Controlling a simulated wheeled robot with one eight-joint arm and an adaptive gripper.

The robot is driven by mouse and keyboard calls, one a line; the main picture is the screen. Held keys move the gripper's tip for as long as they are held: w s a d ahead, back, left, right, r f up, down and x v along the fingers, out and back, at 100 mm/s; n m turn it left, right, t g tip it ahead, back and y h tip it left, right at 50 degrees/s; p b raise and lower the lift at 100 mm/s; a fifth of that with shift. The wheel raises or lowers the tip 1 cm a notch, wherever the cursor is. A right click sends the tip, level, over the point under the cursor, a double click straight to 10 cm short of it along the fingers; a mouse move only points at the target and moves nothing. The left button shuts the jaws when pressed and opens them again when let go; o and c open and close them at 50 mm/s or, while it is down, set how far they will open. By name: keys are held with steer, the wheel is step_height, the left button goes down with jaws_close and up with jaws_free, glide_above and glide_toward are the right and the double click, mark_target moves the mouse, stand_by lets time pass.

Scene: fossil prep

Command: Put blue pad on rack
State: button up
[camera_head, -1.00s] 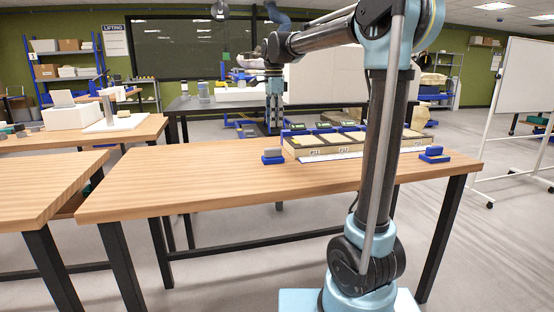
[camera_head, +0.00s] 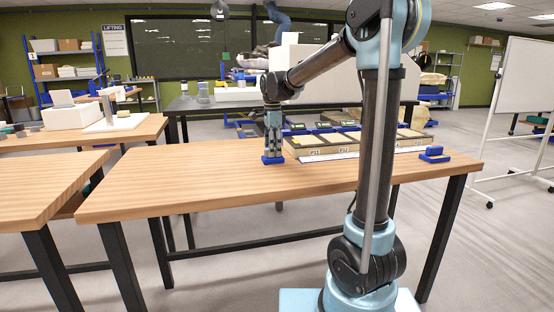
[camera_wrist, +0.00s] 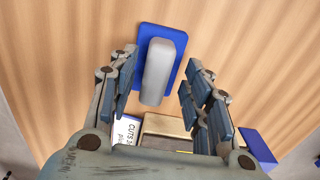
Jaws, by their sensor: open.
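My gripper (camera_head: 273,148) points straight down at the left end of the long compartment box. In the wrist view my gripper (camera_wrist: 158,82) is open, its fingers on either side of a grey rounded block (camera_wrist: 166,70). The block lies on a flat blue base (camera_wrist: 150,38); the gap on both sides looks clear. In the head view the fingers hide most of this block, and the blue base (camera_head: 273,161) shows beneath them. A second block, blue, on a blue base (camera_head: 434,153) sits at the table's right end. I cannot tell which thing is the rack.
A long compartment box (camera_head: 345,152) with labels on its front stands along the table's back edge. The wooden table (camera_head: 190,180) is bare to the left. A blue shelf unit (camera_head: 65,65) stands by the far wall. A whiteboard (camera_head: 525,75) stands at right.

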steer(key=shift+f, duration=0.3)
steer(key=shift+c, duration=0.2)
jaws_close()
step_height(320, 180, up, 10)
steer(key=shift+r, duration=0.1)
stand_by(0.4)
